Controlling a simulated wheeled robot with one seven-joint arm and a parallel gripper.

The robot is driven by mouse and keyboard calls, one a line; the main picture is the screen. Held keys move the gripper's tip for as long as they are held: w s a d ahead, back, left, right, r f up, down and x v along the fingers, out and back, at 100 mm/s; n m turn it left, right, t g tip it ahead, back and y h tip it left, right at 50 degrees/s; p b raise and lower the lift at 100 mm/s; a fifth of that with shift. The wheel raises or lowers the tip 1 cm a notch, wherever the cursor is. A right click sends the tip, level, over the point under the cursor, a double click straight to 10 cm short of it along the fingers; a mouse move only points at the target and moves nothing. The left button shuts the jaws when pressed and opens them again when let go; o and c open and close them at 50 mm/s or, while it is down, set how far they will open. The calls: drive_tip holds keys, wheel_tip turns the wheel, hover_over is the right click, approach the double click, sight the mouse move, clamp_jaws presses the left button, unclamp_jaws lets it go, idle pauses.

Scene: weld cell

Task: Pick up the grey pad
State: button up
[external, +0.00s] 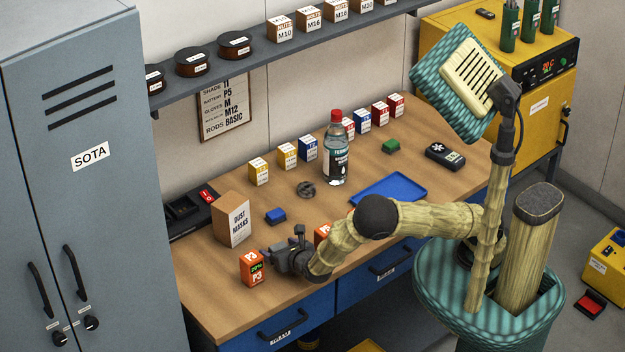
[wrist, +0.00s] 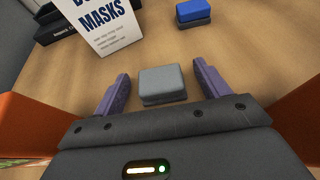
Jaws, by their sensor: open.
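The grey pad (wrist: 162,84) is a small rounded block lying flat on the wooden bench. In the wrist view it sits between the two purple fingers of my gripper (wrist: 162,72), with a gap on each side. My gripper is open and empty, low over the bench. In the external view my gripper (external: 274,258) is near the bench's front edge, between two orange P3 boxes. I cannot make out the grey pad in the external view; my gripper and wrist seem to hide it.
One orange P3 box (external: 252,268) stands close left of my gripper, another (external: 322,233) close right, partly hidden by my arm. A dust masks box (external: 233,220) and a blue pad (external: 276,215) are behind. A blue tray (external: 412,180) and a bottle (external: 336,155) stand farther right.

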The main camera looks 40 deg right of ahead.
drive_tip(key=c, duration=1)
drive_tip(key=shift+r, duration=0.1)
drive_tip(key=shift+c, duration=0.2)
wheel_tip(320, 180, up, 10)
drive_tip(key=shift+f, duration=0.1)
idle(0.3)
